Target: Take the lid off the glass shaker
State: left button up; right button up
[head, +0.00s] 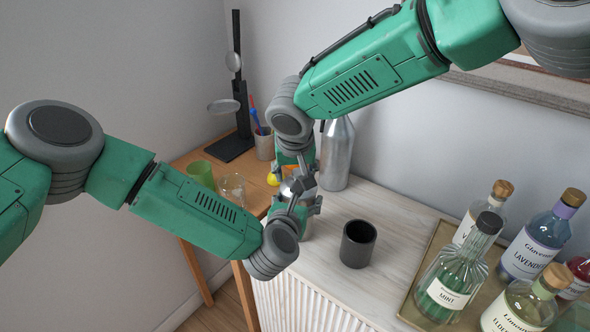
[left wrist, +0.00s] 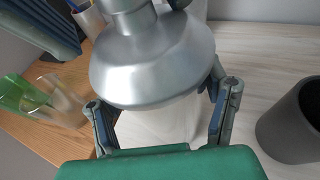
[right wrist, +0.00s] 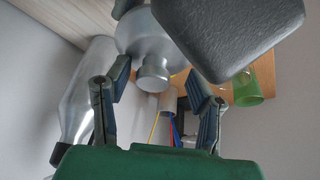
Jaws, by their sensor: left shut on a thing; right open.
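The glass shaker shows best in the left wrist view, with its silver metal lid (left wrist: 150,62) on a pale see-through body (left wrist: 160,123). My left gripper (head: 302,208) is shut on the shaker from the side, a finger on each side below the lid. In the head view the grippers hide most of the shaker; part of the silver lid (head: 292,188) shows. My right gripper (head: 291,168) is open above it. In the right wrist view the lid's narrow top (right wrist: 153,76) lies between and beyond the open fingers, with no contact visible.
A tall silver bottle (head: 337,155) stands close behind the grippers. A black cup (head: 357,244) is to the right, before a tray (head: 408,309) of several labelled bottles. A lower wooden table (head: 182,160) at left holds a green glass (head: 201,174), a clear glass (head: 231,190) and a black stand (head: 238,105).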

grip_shut()
jog(key=shift+s+r, duration=0.15)
jog(key=shift+a, duration=0.1)
jog(key=shift+r, duration=0.1)
jog(key=shift+r, duration=1)
jog(key=shift+r, duration=0.1)
